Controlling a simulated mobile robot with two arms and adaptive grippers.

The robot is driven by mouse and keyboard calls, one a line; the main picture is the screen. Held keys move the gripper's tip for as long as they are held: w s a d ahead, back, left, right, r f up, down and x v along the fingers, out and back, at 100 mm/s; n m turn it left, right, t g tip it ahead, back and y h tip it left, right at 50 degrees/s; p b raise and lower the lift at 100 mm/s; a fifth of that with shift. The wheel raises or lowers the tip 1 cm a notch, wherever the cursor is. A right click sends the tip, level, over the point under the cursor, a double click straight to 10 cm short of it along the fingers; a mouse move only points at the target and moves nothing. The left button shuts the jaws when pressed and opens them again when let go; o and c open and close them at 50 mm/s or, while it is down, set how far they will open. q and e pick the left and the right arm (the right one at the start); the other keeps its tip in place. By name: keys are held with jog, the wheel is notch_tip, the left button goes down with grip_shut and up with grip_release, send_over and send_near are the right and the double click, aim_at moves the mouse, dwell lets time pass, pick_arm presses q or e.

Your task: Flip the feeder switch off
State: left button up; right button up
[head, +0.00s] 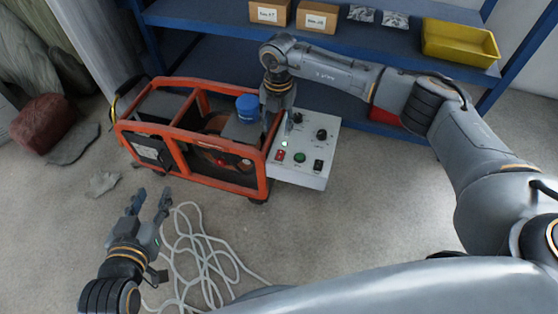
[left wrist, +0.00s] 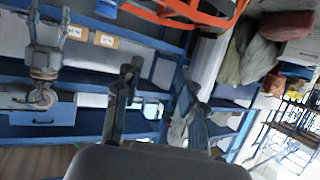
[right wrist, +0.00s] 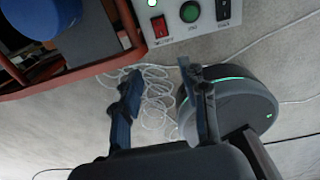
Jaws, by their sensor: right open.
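The white control panel (head: 308,180) is on the right end of the orange-framed machine (head: 190,172). It carries a red rocker switch (head: 280,156), a green button (head: 299,157), a black switch (head: 318,166), black knobs and a lit green lamp. The red switch (right wrist: 159,27) shows close in the right wrist view, but its label is too small to read, so I cannot tell which switch is the feeder's. My right gripper (right wrist: 160,78) is open and empty, above the panel's left side. My left gripper (head: 152,203) is open and empty over the floor, left of the machine's front.
A blue cap (head: 248,107) stands on the machine beside my right wrist. A loose white hose (head: 200,250) lies coiled on the floor. A round dark device (right wrist: 235,103) is on the floor. Blue shelves (head: 220,18) with boxes and a yellow bin (head: 460,42) stand behind.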

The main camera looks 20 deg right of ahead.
jog(key=b, duration=0.2)
send_over(279, 158)
notch_tip(279, 158, down, 7)
jog(key=shift+f, duration=0.1)
notch_tip(279, 158, down, 6)
jog(key=shift+r+b, duration=0.15)
jog(key=shift+b, duration=0.85)
jog(key=shift+f, duration=0.35)
pick_arm(q)
notch_tip(279, 158, up, 18)
jog(key=s+d+t+h, duration=0.1)
jog(key=d+t+h, duration=0.1)
jog(key=t, duration=0.9)
jog(key=shift+s+h, duration=0.3)
jog(key=shift+h, duration=0.6)
pick_arm(e)
jog(key=shift+c, duration=0.3)
